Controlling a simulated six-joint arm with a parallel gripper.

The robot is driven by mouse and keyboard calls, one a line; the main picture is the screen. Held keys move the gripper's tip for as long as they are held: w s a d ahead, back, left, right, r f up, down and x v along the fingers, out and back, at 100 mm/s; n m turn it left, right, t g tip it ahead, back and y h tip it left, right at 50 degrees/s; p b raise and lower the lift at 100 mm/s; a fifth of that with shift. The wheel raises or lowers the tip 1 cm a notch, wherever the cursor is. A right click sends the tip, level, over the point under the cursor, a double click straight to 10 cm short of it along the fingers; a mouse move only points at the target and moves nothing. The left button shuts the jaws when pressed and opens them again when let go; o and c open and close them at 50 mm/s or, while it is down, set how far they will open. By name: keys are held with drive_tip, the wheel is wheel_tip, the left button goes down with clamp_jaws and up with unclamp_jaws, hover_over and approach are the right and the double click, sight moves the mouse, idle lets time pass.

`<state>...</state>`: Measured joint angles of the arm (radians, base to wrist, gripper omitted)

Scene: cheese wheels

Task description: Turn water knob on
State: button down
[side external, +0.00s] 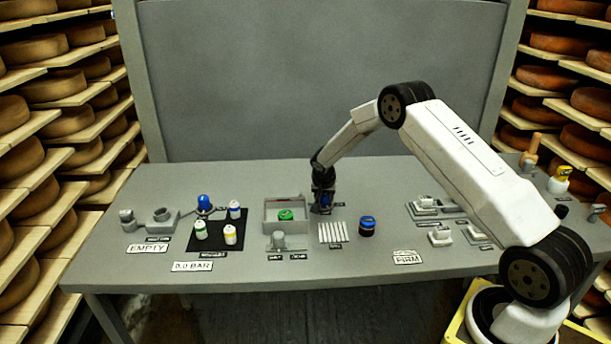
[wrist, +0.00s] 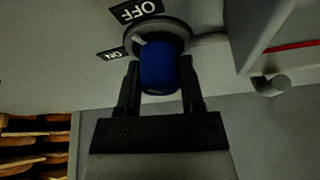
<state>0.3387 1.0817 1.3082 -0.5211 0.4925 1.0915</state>
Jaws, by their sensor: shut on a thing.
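The blue water knob (wrist: 160,68) sits on a round dark base, with an OFF label (wrist: 136,11) and an ON label (wrist: 112,54) beside it in the wrist view. My gripper (wrist: 157,88) has one finger on each side of the knob and is shut on it. A pale mark shows on the base near the knob's upper left, between the labels; its exact direction is hard to tell. In the side view my gripper (side external: 323,203) is low over the table, right of a grey box, and mostly hides the knob.
The grey box (side external: 270,216) holding a green-topped item stands close left of my gripper. White rods (side external: 333,232) and a dark blue-lidded jar (side external: 367,226) are in front. Bottles stand on a black mat (side external: 217,240) at left. A grey fixture (side external: 440,236) is at right.

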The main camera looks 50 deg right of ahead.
drive_tip(key=shift+n+t+y, duration=0.35)
drive_tip(key=shift+n+y, duration=0.15)
drive_tip(key=shift+n, duration=1.2)
drive_tip(key=shift+n+t+y, duration=0.35)
drive_tip(key=shift+n+y, duration=0.15)
drive_tip(key=shift+n, duration=1.2)
drive_tip(key=shift+d+n+y, duration=0.1)
drive_tip(key=shift+n+y, duration=0.55)
drive_tip(key=shift+n, duration=1)
drive_tip(key=shift+n+y, duration=0.65)
drive_tip(key=shift+n, duration=1)
drive_tip(key=shift+c, duration=1.1)
unclamp_jaws()
drive_tip(key=shift+s+r, duration=0.1)
drive_tip(key=v, duration=0.7)
drive_tip(key=shift+s+r, duration=0.2)
